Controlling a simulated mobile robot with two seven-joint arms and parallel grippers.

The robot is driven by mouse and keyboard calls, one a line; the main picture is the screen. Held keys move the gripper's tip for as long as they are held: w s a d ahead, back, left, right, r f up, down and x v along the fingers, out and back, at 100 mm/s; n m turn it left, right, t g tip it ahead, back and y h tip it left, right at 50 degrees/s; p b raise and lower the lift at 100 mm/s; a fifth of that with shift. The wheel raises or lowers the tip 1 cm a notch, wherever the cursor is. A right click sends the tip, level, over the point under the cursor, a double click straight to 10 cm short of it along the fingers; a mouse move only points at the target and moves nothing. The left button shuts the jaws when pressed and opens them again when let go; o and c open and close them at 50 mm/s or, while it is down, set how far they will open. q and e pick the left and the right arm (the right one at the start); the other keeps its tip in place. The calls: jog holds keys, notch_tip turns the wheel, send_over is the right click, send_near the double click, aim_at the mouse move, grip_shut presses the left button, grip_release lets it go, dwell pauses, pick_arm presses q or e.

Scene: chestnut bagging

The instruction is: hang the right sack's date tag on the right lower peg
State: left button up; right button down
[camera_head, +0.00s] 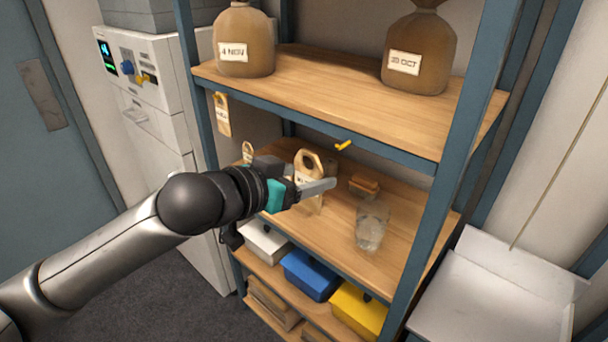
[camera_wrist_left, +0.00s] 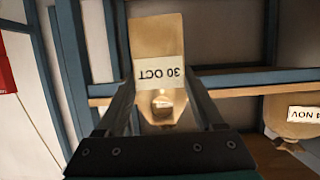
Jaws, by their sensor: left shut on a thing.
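My left gripper (camera_head: 302,182) is shut on a tan date tag (camera_head: 299,171) with a large hole at its top, held upright above the middle shelf. In the left wrist view this tag (camera_wrist_left: 160,35) reads 30 OCT, upside down, between the fingers. The yellow right lower peg (camera_head: 343,146) sticks out from the upper shelf's front edge, bare. It is up and to the right of the tag, apart from it. My right gripper is not in view.
The left sack (camera_head: 244,42), labelled 4 NOV, stands on the upper shelf; a tag (camera_head: 222,115) hangs below it. Another tag (camera_head: 247,151), a glass jar (camera_head: 371,228) and a small wooden item (camera_head: 364,186) are on the middle shelf (camera_head: 330,232). Blue posts flank the shelves.

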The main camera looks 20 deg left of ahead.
pick_arm(q)
jog(key=w+d+b, duration=0.1)
jog(key=w+d, duration=0.1)
jog(key=w, duration=0.4)
jog(key=shift+d+f, duration=0.15)
jog(key=shift+f, duration=0.1)
dwell(0.3)
dwell(0.7)
jog(key=p, duration=0.6)
